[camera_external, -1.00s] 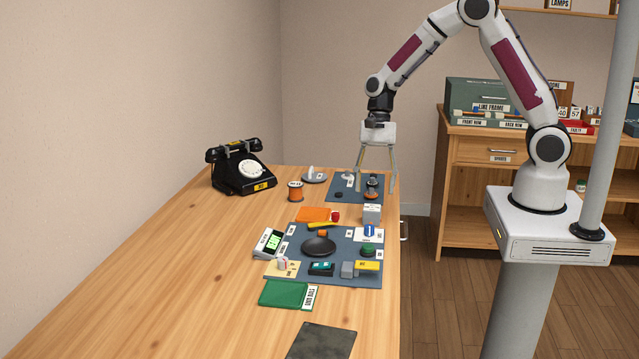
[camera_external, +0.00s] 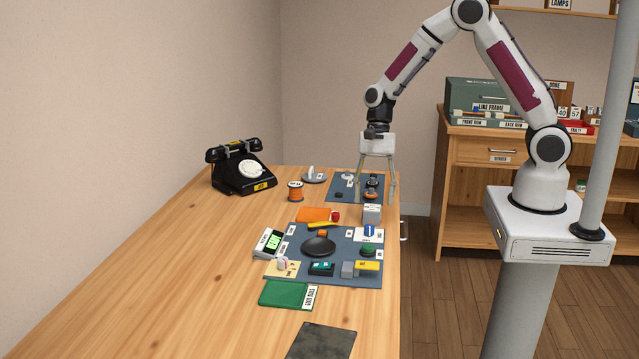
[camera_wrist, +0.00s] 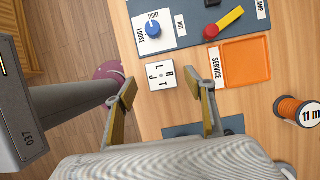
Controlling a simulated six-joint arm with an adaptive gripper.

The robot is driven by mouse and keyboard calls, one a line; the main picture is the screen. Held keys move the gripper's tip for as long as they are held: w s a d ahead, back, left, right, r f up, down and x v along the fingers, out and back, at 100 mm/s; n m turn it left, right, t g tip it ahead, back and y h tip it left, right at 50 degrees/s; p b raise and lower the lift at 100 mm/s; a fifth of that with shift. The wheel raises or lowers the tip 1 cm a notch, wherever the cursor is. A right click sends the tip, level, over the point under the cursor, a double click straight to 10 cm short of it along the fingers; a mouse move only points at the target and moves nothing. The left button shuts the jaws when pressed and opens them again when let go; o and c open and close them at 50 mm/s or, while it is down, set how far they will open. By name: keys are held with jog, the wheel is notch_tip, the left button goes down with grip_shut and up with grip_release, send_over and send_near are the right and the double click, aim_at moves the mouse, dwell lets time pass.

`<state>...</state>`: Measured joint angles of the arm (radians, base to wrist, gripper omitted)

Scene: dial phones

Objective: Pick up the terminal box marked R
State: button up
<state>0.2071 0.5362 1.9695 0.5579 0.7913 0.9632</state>
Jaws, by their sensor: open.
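A small white box (camera_wrist: 162,75) with several black letters on top, an R among them, sits on the wooden table in the wrist view. It also shows in the external view as a pale grey-white block (camera_external: 372,215) near the table's right edge. My gripper (camera_external: 375,198) is open and empty above the table, a little behind the box in the external view. In the wrist view my gripper's fingertips (camera_wrist: 168,90) are spread wider than the box, which shows between and slightly beyond them. The exact height gap cannot be told.
An orange service tray (camera_wrist: 246,62) and a mat with a blue tight/loose knob (camera_wrist: 153,28) lie close to the box. A wire spool (camera_wrist: 298,111) stands to the right. A black telephone (camera_external: 240,168) is at the far left. The table's front left is clear.

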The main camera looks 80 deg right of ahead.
aim_at(372, 207)
jog(key=shift+d+x, duration=0.2)
jog(key=shift+x, duration=2.25)
jog(key=shift+w+f, duration=0.1)
jog(key=c, duration=1.2)
